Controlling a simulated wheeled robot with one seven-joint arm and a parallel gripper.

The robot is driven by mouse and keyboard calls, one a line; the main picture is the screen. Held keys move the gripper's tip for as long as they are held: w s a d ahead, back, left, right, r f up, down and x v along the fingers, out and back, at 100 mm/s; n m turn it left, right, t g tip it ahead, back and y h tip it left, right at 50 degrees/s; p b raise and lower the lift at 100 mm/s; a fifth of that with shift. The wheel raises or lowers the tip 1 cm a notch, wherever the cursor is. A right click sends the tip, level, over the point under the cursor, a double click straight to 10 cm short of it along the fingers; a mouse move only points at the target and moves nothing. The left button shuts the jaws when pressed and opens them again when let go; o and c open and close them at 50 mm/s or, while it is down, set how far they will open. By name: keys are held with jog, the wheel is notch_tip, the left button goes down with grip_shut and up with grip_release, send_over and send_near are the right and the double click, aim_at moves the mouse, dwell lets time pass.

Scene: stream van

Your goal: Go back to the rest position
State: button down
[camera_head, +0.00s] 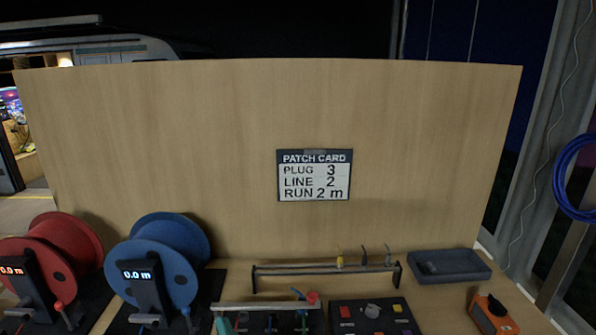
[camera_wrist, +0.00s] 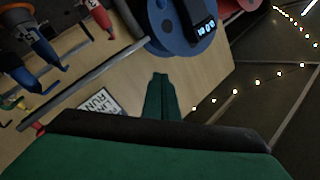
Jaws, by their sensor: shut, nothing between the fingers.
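My gripper (camera_wrist: 160,80) shows in the wrist view as two dark green fingers pressed together, with nothing between them. The fingertips appear in front of the wooden board, just below the blue cable reel (camera_wrist: 172,22), and I cannot tell the gap to either. The wide green and black part of my gripper fills the bottom of that view.
A wooden panel with a patch card (camera_head: 314,175) reading plug 3, line 2, run 2 m stands behind the bench. Red (camera_head: 60,255) and blue (camera_head: 160,265) reels, both showing 0.0 m, a rail (camera_head: 290,270), a grey tray (camera_head: 478,270) and an orange device (camera_head: 492,312) stand before it.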

jog(key=s+d+f+m+h, duration=0.2)
jog(key=s+d+f+h, duration=0.2)
jog(key=s+f, duration=0.45)
jog(key=s+d+f+m+h, duration=0.3)
jog(key=s+d+f+h, duration=0.1)
jog(key=s+f, duration=0.4)
jog(key=s+d+n, duration=0.3)
jog(key=s+d, duration=0.1)
jog(key=s, duration=0.6)
jog(key=s+d+n+h, duration=0.1)
jog(key=s+d+n, duration=0.2)
jog(key=s, duration=0.8)
jog(key=shift+d, duration=0.65)
